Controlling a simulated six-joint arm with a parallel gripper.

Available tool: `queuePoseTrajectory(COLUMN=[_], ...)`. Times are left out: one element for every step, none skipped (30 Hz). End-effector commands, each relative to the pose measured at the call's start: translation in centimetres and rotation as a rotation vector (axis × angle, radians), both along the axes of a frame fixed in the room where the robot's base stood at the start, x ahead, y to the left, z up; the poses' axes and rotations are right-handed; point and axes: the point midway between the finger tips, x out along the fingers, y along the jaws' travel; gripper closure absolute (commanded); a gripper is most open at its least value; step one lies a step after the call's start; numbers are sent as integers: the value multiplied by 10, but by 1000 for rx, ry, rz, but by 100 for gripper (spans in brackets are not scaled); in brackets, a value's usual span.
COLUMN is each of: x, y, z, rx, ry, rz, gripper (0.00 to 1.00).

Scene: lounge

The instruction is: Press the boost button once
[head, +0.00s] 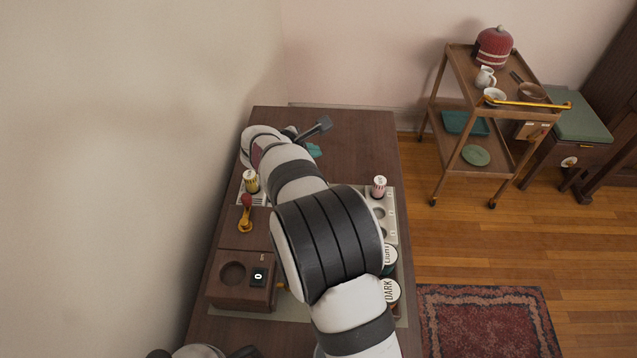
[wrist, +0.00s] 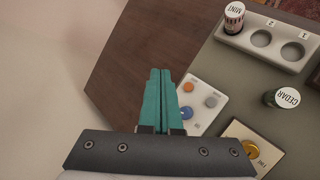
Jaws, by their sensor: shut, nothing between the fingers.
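My gripper (wrist: 160,75) has two teal fingers, shut and empty, pointing away in the wrist view. A white button panel (wrist: 216,87) lies just right of the fingers, partly hidden by them. It carries an orange button (wrist: 187,87), a grey one (wrist: 211,101) and a blue one (wrist: 186,112). Their labels are too small to read, so I cannot tell which is boost. The fingertips look apart from the buttons, but their height above the table is unclear. In the head view my arm hides the panel.
A rack (wrist: 267,36) holds the MINT jar (wrist: 232,18); the CEDAR jar (wrist: 284,98) stands near it. A gold knob (wrist: 251,148) sits on a plate. A wooden box (head: 228,291), a red-topped lever (head: 245,213) and the DARK jar (head: 391,291) are nearer. The table's far end is clear.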

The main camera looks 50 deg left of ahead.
Motion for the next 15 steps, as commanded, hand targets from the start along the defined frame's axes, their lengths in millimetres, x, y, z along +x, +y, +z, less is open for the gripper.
queuePoseTrajectory(x=[0, 0, 0, 0, 0, 0, 1, 1, 1, 1, 1, 0, 0, 0, 0], y=[0, 0, -1, -1, -1, -1, -1, -1, -1, -1, -1, -2, -2, -1, -2], z=[0, 0, 0, -1, -2, -4, -6, -10, -15, -19, -24, -30, -35, -39, -45], rx=[0, 0, 1, 0, 0, 0, 0, -2, -3, -3, -2, -3, -2, -2, -2], ry=[1, 1, 1, 0, 1, 1, 1, 0, 1, 1, 1, 3, 3, 1, 2], rz=[-1, -1, -2, -2, -3, -4, -3, -3, -5, -5, -4, -3, -4, -3, -4], gripper=[100, 100, 100, 100, 100, 100, 100, 100, 100, 100, 100, 100, 100, 100, 100])
